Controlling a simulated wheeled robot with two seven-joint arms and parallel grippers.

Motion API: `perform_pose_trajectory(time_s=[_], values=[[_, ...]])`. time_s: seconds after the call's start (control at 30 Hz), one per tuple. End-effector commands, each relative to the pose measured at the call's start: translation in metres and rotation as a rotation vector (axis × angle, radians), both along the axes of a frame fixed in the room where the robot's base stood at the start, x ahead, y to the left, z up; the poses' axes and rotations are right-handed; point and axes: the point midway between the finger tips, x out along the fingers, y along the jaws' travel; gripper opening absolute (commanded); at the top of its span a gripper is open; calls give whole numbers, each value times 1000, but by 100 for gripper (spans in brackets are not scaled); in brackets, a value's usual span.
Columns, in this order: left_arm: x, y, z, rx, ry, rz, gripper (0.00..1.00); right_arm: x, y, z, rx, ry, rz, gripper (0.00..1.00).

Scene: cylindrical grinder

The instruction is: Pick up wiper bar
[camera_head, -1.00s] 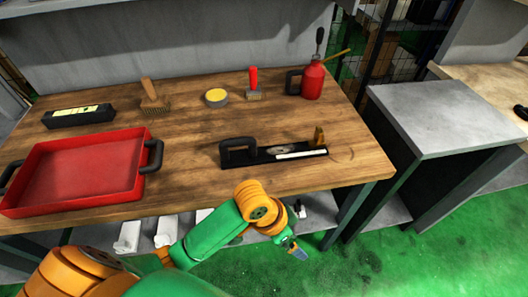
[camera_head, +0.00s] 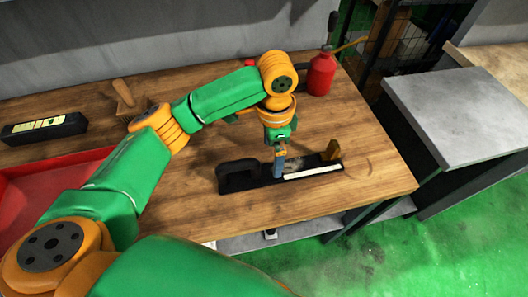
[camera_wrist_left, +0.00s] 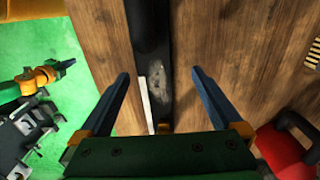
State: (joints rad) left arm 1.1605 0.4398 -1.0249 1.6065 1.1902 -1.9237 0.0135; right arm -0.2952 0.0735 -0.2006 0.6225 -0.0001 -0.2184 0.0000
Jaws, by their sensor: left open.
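The wiper bar (camera_head: 262,183) is a long black bar with a black loop handle at its left end and a white strip along its right part. It lies flat on the wooden bench. My left gripper (camera_head: 279,170) is open and points down over the bar's middle. In the left wrist view the bar (camera_wrist_left: 150,45) runs between the spread fingers of the left gripper (camera_wrist_left: 160,76), with a gap on each side. My right gripper (camera_wrist_left: 64,67) shows small at the left of that view, and its jaws are too small to read.
A red tray (camera_head: 20,190) is at the bench's left. A black box (camera_head: 45,128), a brush (camera_head: 124,98) and a red can (camera_head: 321,74) stand along the back. A grey cabinet (camera_head: 455,110) stands to the right. The wood right of the bar is clear.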

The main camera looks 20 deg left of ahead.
Motion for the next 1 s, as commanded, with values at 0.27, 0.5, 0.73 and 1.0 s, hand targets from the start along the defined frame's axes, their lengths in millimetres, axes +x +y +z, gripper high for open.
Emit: perform_pose_trajectory(time_s=[0.27,0.5,0.73,1.0], values=[[2,2,-51,1,3,-1,100,-7,-6,8,-10,15,2,0],[3,2,-61,-1,-2,-3,100,-5,-6,8,-11,12,2,0],[3,2,-60,-1,-2,-3,51,-4,-6,8,-10,9,2,0],[3,2,-60,-2,-3,-3,0,-4,-4,8,-6,8,0,0]])
